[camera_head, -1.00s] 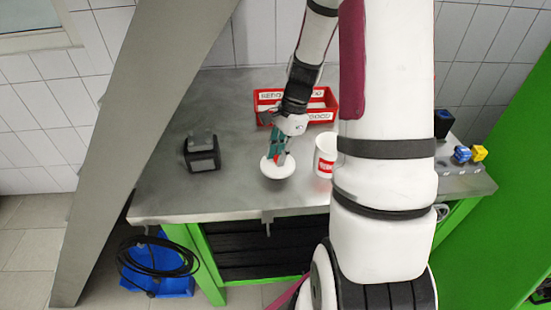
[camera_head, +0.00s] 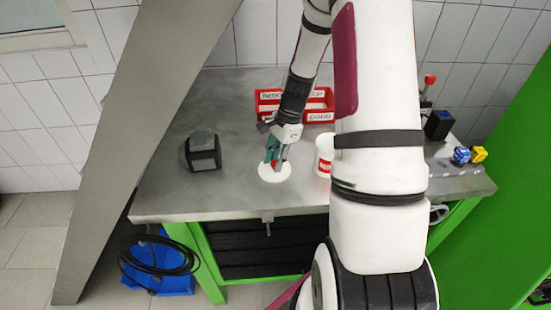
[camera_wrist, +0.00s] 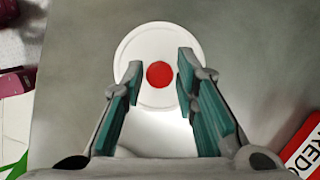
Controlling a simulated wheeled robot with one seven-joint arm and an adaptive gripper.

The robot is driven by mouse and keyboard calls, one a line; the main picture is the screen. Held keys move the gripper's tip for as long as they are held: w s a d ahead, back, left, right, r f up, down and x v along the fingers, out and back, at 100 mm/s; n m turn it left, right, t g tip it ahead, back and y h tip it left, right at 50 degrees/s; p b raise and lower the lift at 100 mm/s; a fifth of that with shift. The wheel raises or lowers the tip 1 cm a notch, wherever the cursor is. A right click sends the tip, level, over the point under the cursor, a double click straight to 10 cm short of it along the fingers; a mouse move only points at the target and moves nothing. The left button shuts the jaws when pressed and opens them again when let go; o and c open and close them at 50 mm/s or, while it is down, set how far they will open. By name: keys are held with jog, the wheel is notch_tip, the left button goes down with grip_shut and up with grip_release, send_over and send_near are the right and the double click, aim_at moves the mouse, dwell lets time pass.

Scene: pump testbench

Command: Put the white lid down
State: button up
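The white lid (camera_head: 264,174) is a round disc lying flat on the grey metal table in the head view. In the wrist view the lid (camera_wrist: 160,46) shows a red knob (camera_wrist: 160,75) at its centre. My gripper (camera_head: 273,163) is right above the lid, pointing down. A white cup (camera_head: 324,156) with a red label stands just right of the lid, partly hidden by my arm.
A red bin (camera_head: 268,106) with white labels stands behind my gripper. A dark box-shaped device (camera_head: 203,152) stands left of the lid. Blue and yellow parts (camera_head: 461,155) sit at the table's right end. The table (camera_head: 170,195) is clear at its front left.

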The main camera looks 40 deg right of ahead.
aim_at(285, 164)
jog(key=shift+o, duration=0.2)
jog(key=b+v, duration=0.1)
jog(key=v, duration=1.1)
jog(key=shift+r, duration=0.2)
